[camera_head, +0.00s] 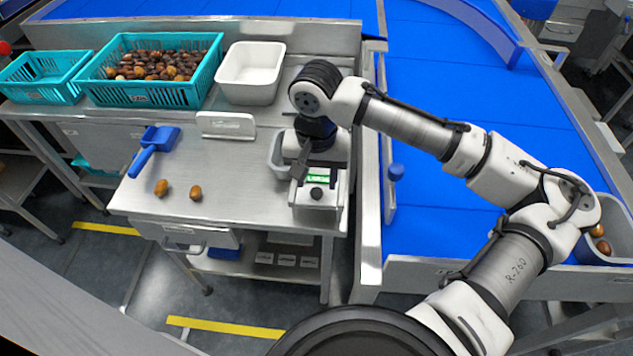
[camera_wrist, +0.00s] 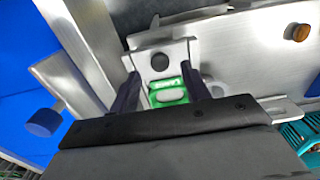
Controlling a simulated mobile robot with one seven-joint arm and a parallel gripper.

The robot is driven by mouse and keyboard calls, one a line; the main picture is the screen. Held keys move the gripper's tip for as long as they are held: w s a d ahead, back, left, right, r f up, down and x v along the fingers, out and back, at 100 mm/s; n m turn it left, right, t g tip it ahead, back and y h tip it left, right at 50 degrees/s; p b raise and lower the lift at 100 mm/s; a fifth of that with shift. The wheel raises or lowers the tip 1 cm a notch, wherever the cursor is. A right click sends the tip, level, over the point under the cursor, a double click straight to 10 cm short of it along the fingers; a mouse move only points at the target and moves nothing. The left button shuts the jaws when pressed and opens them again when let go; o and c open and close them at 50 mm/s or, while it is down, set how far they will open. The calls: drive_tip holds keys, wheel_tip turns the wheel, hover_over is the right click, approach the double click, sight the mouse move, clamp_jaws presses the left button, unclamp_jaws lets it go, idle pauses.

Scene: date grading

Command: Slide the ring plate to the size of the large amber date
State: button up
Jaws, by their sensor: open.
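A small grey sizing device (camera_head: 330,212) stands at the right end of the steel bench, with a green strip (camera_head: 318,178) and a dark round spot on its front. In the wrist view a grey plate (camera_wrist: 178,52) shows this dark round spot, beside a green label (camera_wrist: 168,84) with lettering too small to read surely. My gripper (camera_wrist: 162,78) is open, its dark fingers on either side of the green label and a pale knob (camera_wrist: 166,97); contact cannot be told. Two amber-brown dates lie on the bench: the left date (camera_head: 161,187) looks larger than the right date (camera_head: 195,192).
A teal crate of dates (camera_head: 150,97), an empty teal crate (camera_head: 40,78) and a white bin (camera_head: 251,73) stand behind. A blue belt (camera_head: 470,100) runs on the right.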

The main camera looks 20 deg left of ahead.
sight(316, 191)
drive_tip(key=shift+f, duration=1.5)
drive_tip(key=shift+c, duration=0.2)
clamp_jaws()
